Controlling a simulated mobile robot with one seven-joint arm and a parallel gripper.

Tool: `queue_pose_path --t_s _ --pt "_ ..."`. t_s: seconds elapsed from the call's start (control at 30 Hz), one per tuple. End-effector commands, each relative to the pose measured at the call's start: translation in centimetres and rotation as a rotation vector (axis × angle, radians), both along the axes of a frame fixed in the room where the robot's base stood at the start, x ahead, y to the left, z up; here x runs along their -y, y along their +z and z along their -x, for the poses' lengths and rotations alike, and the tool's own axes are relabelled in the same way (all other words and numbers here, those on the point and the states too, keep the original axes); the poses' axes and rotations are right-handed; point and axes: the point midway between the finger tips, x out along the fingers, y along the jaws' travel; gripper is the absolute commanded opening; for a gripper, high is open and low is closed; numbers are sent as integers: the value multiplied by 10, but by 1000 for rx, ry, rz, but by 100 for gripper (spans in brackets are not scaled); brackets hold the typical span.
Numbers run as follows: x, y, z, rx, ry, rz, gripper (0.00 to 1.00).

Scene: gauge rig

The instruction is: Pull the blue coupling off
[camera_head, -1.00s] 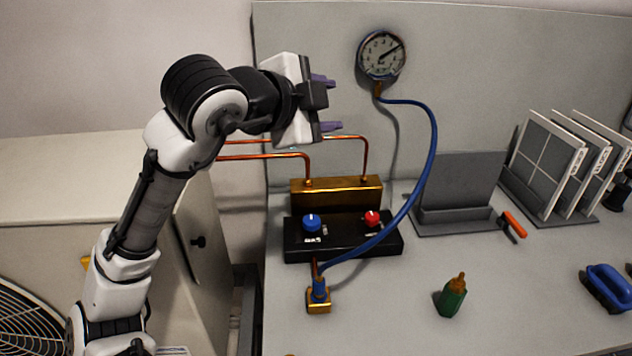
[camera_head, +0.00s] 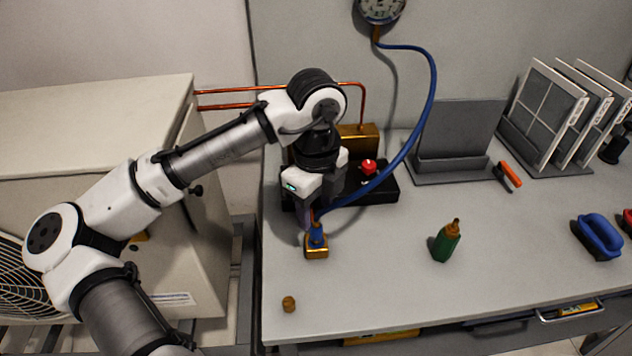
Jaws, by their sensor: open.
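The blue coupling (camera_head: 316,235) sits upright on a small brass block (camera_head: 317,252) near the left front of the bench. The blue hose (camera_head: 421,128) runs from the coupling up to the round gauge (camera_head: 381,8) on the back panel. My gripper (camera_head: 309,217) points down just above and behind the coupling. Its fingers are partly hidden by its own body, and it is open. I cannot tell whether the fingers are around the coupling or beside it.
A small brass cap (camera_head: 289,304) lies in front. The bench between is clear.

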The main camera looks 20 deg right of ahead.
Motion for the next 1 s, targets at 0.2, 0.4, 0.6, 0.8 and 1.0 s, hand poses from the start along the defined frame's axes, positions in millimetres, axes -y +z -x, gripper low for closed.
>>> queue_pose_path --t_s 0.2,0.4,0.6,0.8,1.0 --pt "-1 -38 1 -1 0 0 47" --pt "0 -57 0 0 1 1 47" --pt "0 -62 0 1 1 2 47" --pt "0 -62 0 1 1 2 41" --pt "0 -61 0 1 1 2 15"
